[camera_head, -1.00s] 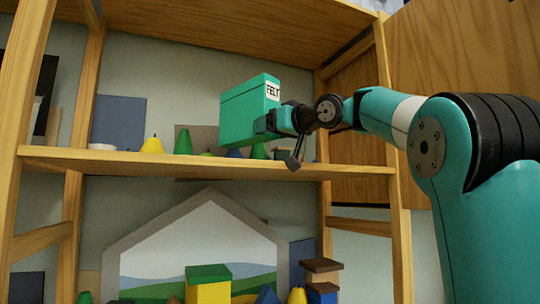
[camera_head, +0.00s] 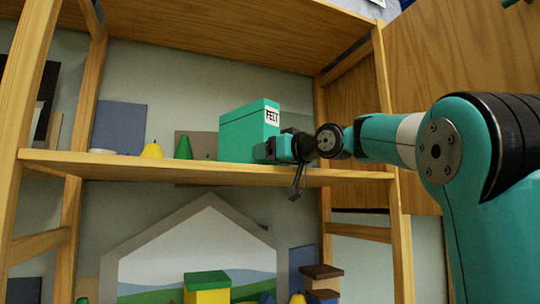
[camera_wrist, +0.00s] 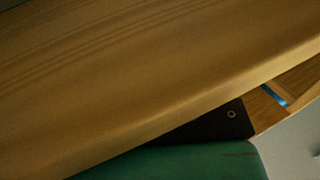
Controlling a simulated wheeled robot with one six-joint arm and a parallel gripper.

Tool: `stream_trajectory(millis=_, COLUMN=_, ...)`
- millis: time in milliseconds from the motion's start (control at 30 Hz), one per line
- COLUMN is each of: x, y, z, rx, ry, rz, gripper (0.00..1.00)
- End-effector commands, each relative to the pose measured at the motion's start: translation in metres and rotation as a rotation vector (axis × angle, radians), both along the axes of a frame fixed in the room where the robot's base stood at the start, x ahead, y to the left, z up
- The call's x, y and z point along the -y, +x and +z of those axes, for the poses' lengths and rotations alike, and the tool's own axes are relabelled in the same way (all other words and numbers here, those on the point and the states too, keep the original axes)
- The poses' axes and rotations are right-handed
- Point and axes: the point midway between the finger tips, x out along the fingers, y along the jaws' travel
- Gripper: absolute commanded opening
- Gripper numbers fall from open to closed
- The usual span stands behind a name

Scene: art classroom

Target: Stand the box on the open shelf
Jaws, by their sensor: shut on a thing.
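The green box (camera_head: 242,132), with a white FELT label, is upright at the open wooden shelf (camera_head: 120,163). Its lower edge appears level with the shelf board; whether it touches the board cannot be told. My gripper (camera_head: 268,151) is shut on the right side of the box, and its fingers partly cover it. In the wrist view the shelf board (camera_wrist: 130,75) fills most of the picture, and a green surface lies along the bottom edge.
A wooden post (camera_head: 388,130) rises at the right. Blocks and a house-shaped board (camera_head: 120,262) stand below.

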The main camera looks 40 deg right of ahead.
Motion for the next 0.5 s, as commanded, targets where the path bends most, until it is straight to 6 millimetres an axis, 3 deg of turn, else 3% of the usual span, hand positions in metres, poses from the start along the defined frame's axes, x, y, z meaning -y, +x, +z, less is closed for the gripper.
stream_trajectory(millis=267, x=-0.0002, y=-0.0003, z=-0.0039, rx=0.003, ry=-0.001, rz=0.000, gripper=0.27)
stream_trajectory(millis=300, x=0.0001, y=0.0000, z=-0.0049, rx=0.000, ry=0.000, rz=0.000, gripper=0.68)
stream_trajectory(millis=400, x=0.0001, y=0.0000, z=-0.0048, rx=0.000, ry=0.000, rz=0.000, gripper=0.87)
stream_trajectory(millis=500, x=0.0001, y=0.0000, z=-0.0048, rx=0.000, ry=0.000, rz=0.000, gripper=0.87)
